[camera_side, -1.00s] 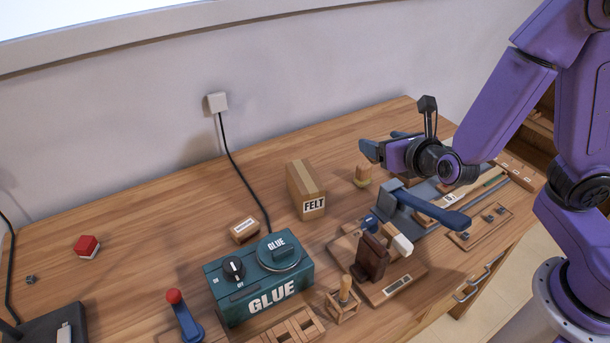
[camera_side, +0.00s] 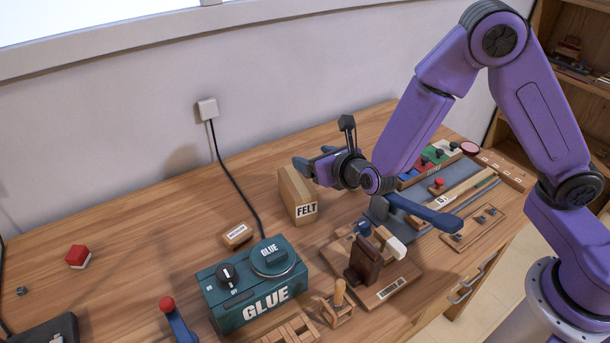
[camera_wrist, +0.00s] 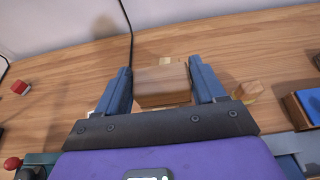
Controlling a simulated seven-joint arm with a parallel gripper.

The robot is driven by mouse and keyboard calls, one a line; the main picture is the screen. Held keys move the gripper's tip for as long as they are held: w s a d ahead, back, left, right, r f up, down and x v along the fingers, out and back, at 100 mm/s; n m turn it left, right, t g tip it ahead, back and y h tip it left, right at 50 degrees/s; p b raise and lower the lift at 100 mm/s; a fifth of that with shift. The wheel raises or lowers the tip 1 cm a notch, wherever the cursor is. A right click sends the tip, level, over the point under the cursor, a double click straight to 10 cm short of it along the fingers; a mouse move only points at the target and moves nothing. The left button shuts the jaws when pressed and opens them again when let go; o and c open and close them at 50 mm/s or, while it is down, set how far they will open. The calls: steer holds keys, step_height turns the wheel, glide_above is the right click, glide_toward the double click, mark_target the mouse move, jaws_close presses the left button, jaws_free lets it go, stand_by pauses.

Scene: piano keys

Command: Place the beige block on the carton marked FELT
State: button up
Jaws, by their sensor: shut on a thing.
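The carton marked FELT (camera_side: 306,210) stands upright on the wooden bench in the side view, a tan box with a lighter strip over its top. My gripper (camera_side: 313,162) is above the bench, in line with the carton's upper right edge. In the wrist view my gripper (camera_wrist: 160,70) is shut on the beige block (camera_wrist: 160,86), which sits between its two blue fingers. A strip of what looks like the carton (camera_wrist: 172,60) shows past the block, mostly hidden by it. The block cannot be made out in the side view. I cannot tell whether it touches the carton.
The green GLUE box (camera_side: 255,286) and a small labelled wooden block (camera_side: 238,235) stand in front of the carton. A dark brown wooden piece (camera_side: 363,262) stands at front right. A red-and-white block (camera_side: 78,257) lies far left; bench between is clear.

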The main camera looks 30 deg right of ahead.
steer(key=w+f, duration=0.1)
steer(key=w+a+f, duration=0.1)
steer(key=f, duration=0.1)
steer(key=shift+w+f, duration=0.1)
steer(key=shift+w, duration=0.2)
steer(key=shift+w+f, duration=0.1)
steer(key=shift+f, duration=1.55)
steer(key=shift+f, duration=0.15)
steer(key=o, duration=1)
steer(key=shift+o, duration=0.2)
